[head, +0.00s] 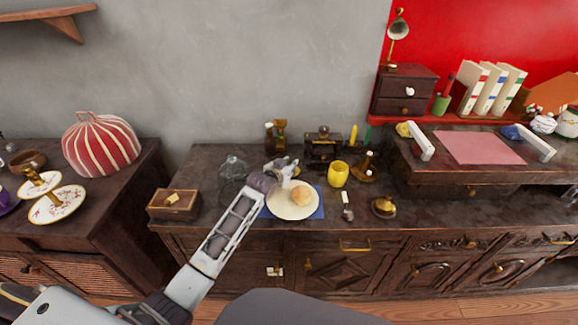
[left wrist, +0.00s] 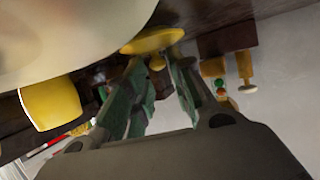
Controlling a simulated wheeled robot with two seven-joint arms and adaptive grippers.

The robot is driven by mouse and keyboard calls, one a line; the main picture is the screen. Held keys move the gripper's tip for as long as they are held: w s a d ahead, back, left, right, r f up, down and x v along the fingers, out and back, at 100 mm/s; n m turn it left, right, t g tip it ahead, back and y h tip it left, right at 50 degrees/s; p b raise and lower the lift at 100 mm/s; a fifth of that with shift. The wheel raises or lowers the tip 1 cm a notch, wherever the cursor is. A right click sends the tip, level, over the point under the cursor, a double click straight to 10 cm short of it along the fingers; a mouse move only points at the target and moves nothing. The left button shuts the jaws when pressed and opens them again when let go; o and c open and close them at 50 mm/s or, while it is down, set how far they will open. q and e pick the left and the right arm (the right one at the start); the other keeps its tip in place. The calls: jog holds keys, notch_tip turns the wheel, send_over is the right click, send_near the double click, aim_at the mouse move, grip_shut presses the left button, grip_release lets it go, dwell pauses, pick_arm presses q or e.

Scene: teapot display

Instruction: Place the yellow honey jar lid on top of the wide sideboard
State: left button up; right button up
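In the left wrist view, which looks upside down, a yellow disc-shaped lid (left wrist: 153,41) with a small knob lies just beyond my left gripper's fingertips (left wrist: 157,66). The two green-grey fingers stand apart, one on each side of the knob, with a gap showing. Whether they touch it is not clear. In the head view my left gripper (head: 284,166) is low over the wide sideboard (head: 225,212), at the back edge of the white plate (head: 287,212). The lid is not clearly visible there. My right gripper is not in view.
A bun (head: 302,196) sits on the plate. A yellow cup (head: 338,175) is right of my gripper, and a glass jar (head: 233,168) is left. A wooden box (head: 174,204) and a brass domed piece (head: 385,207) stand farther out. The sideboard's front strip is mostly clear.

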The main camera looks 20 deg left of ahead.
pick_arm(q)
jog(key=shift+o, duration=0.6)
jog(key=shift+r, duration=0.15)
